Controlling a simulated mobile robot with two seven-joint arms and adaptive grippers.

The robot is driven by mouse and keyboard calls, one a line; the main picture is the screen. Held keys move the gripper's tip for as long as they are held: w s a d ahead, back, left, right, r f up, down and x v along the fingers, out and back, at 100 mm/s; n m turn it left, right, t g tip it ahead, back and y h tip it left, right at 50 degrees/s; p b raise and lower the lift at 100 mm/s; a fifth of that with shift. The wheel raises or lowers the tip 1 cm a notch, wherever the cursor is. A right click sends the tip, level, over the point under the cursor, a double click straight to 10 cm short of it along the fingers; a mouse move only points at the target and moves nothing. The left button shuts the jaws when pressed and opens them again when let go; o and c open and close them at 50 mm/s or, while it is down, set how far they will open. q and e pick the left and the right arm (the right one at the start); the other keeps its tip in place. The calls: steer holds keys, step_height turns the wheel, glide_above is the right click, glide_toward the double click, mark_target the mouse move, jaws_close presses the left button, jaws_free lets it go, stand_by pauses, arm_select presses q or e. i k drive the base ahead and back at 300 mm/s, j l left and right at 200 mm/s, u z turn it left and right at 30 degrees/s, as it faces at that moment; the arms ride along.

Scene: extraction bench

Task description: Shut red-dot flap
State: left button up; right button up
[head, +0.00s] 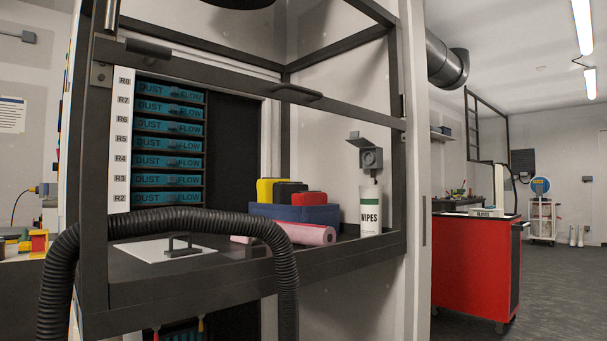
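I cannot make out a red dot on any flap. A grey wall socket box (371,158) is on the back panel at the right of the bench enclosure, with its grey flap (363,141) raised and sticking out above it. A white plate (150,249) with a dark handle (183,246) lies on the bench top at the front left. Whether it is a flap I cannot tell. Neither of my grippers is in view.
A black ribbed hose (190,220) arches across the bench front. A wipes tub (371,212) stands below the socket box. A pink roll (300,234) and a blue bin (295,215) are left of it. Teal filter units (168,143) line the rack. Dark frame bars (250,85) cross the opening.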

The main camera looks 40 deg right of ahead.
mark_target(354, 139)
steer(key=z, duration=1.75)
